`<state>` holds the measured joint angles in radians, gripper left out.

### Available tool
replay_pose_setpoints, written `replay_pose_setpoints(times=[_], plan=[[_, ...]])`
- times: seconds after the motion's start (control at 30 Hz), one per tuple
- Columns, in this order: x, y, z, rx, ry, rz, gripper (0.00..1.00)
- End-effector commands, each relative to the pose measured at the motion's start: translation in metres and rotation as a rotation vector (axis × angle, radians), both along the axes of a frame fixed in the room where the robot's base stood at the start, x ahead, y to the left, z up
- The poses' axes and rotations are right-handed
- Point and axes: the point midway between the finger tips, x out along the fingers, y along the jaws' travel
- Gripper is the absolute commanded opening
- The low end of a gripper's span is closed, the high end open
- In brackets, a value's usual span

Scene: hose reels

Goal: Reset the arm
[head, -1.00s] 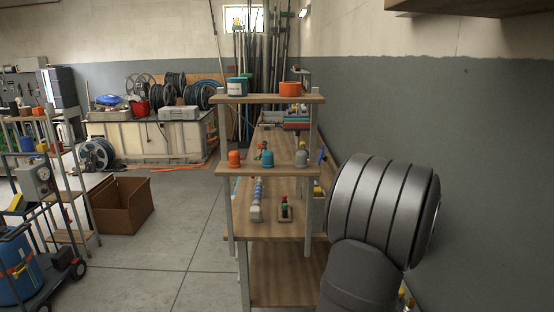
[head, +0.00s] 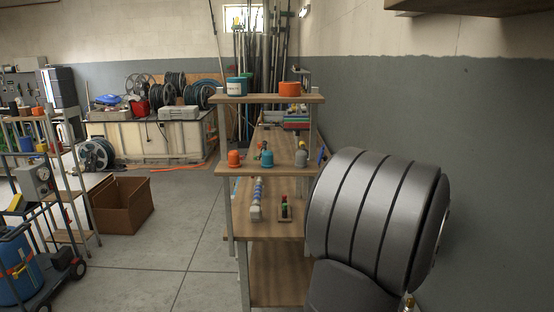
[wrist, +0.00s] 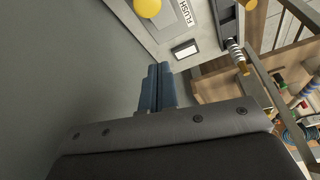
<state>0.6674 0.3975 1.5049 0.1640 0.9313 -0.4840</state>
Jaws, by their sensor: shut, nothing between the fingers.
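My gripper (wrist: 157,72) shows in the wrist view as two blue-grey fingers side by side, pressed together with nothing between them. The fingers point toward a light grey panel (wrist: 205,44) with a "FLUSH" label and a yellow round knob (wrist: 147,7). I cannot tell whether they touch anything, but bare grey wall lies behind them. In the head view my dark grey arm fills the lower right, and the gripper itself is hidden.
A wooden shelf unit (head: 270,98) stands just left of my arm, with cups and small fittings on its boards. A grey wall (head: 480,150) is close on the right. A brown box (head: 122,207) sits on the floor at left, with open floor (head: 180,250) between.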

Motion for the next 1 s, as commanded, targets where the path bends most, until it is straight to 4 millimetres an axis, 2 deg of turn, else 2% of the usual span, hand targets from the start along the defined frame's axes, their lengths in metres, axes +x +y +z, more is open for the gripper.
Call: replay_pose_setpoints(times=[0.3, 0.37, 0.5, 0.6, 1.0], plan=[[0.024, -0.001, -0.059, 0.002, 0.002, 0.003, 0.00], [0.032, 0.004, -0.066, 0.003, 0.004, 0.003, 0.00], [0.058, -0.005, -0.064, 0.002, 0.004, 0.001, 0.00], [0.048, -0.003, -0.040, -0.001, -0.001, -0.001, 0.00], [0.022, 0.003, 0.036, -0.001, 0.000, -0.001, 0.00]])
